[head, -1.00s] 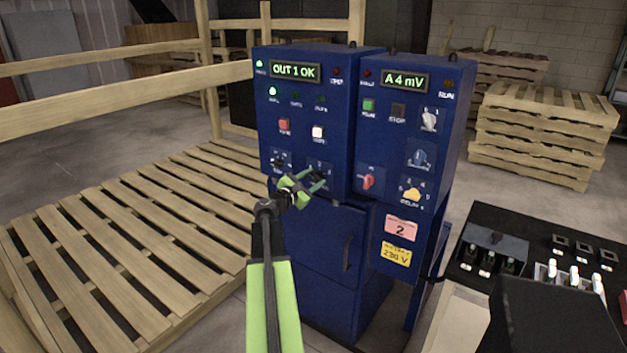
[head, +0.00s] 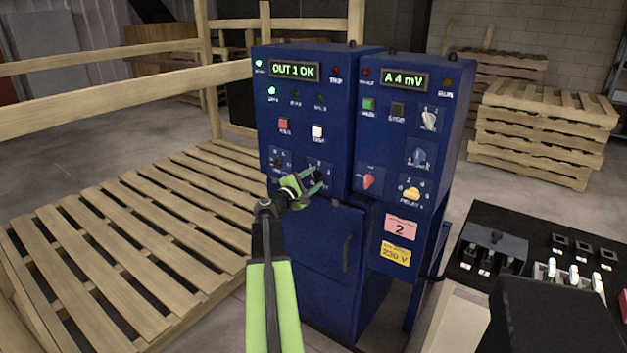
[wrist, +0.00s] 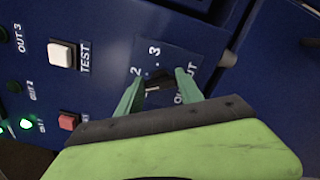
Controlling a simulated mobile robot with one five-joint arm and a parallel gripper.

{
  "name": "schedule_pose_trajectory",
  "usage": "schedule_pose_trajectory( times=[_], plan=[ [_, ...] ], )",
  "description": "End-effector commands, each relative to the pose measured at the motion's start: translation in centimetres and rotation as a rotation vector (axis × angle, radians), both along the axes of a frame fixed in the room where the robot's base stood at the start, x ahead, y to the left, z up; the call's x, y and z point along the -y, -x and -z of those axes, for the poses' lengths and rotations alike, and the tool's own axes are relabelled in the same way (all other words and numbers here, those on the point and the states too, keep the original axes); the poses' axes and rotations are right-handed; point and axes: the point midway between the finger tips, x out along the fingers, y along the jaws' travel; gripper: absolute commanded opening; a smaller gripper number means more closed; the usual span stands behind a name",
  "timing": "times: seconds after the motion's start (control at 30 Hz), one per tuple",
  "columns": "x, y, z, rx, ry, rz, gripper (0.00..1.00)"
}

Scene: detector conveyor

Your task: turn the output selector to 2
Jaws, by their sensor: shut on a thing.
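The output selector (head: 318,177) is a dark knob on the lower part of the left blue cabinet's panel. In the wrist view the selector (wrist: 154,84) sits between my fingers, with the numbers 2 and 3 printed around it; its exact pointing is hard to tell. My gripper (head: 315,182) is shut on the knob, and its green fingers (wrist: 158,88) show on either side of it. The cabinet's display (head: 295,71) reads "OUT 1 OK". The OUT 1 lamp (wrist: 25,124) is lit green.
A red button (head: 284,125) and a white TEST button (head: 317,132) are above the selector. Another dark knob (head: 277,161) is close on its left. The right cabinet carries a red knob (head: 369,181) and a yellow knob (head: 412,194). A wooden pallet (head: 130,245) lies at left.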

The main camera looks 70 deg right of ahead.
Motion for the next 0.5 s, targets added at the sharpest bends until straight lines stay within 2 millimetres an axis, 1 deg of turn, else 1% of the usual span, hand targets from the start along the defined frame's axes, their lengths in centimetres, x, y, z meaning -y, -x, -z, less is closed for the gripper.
schedule_pose_trajectory(
  times=[0.2, 0.5],
  plan=[
    [-0.09, 0.12, 0.24, 0.189, 0.047, 0.002, 0.03],
    [-0.1, 0.16, 0.37, 0.389, 0.1, 0.002, 0.03]
  ],
)
